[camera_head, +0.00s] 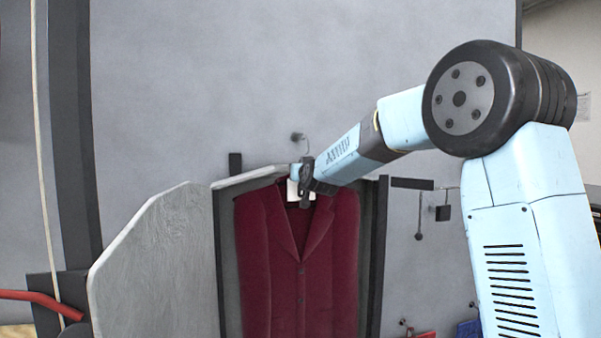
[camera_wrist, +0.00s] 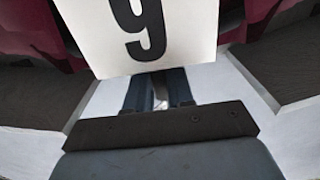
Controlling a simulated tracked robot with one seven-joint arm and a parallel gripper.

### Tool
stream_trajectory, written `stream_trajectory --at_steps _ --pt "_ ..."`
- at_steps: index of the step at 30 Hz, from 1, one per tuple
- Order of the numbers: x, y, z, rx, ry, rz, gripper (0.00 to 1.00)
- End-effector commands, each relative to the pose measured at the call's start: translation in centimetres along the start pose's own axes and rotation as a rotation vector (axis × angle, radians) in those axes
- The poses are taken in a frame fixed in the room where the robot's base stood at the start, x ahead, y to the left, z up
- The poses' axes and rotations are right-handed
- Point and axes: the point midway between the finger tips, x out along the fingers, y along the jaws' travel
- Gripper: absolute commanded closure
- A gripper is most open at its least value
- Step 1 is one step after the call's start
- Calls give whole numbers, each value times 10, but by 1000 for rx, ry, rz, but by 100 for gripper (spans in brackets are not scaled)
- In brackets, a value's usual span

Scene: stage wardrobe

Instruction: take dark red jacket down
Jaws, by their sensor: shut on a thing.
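The dark red jacket (camera_head: 300,265) hangs upright in the head view, in front of a dark-edged recess in the grey wall. A hanger hook rises above its collar, close to a round peg (camera_head: 298,137) on the wall; I cannot tell whether the hook touches the peg. My gripper (camera_head: 305,180) is at the jacket's collar, shut on the hanger, with the fingertips partly hidden. In the wrist view a white tag with a 9 (camera_wrist: 150,30) covers much of the top, and dark red cloth (camera_wrist: 255,18) shows beside it. My gripper's fingers (camera_wrist: 158,92) show below the tag.
A pale grey angular panel (camera_head: 160,265) stands left of the jacket. To the right, small hooks and a dark hanging piece (camera_head: 443,212) are on the wall. A red item (camera_head: 425,335) and a blue item (camera_head: 468,328) show low right. A red bar (camera_head: 35,297) juts in at left.

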Motion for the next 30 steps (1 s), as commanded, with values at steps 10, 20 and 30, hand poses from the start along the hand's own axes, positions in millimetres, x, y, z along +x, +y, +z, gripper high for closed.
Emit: stream_trajectory --at_steps 10,20,30 --pt "-1 0 -9 0 3 0 100" --pt "-12 0 -9 0 3 0 100" --pt "-25 -1 -9 0 3 -1 100"
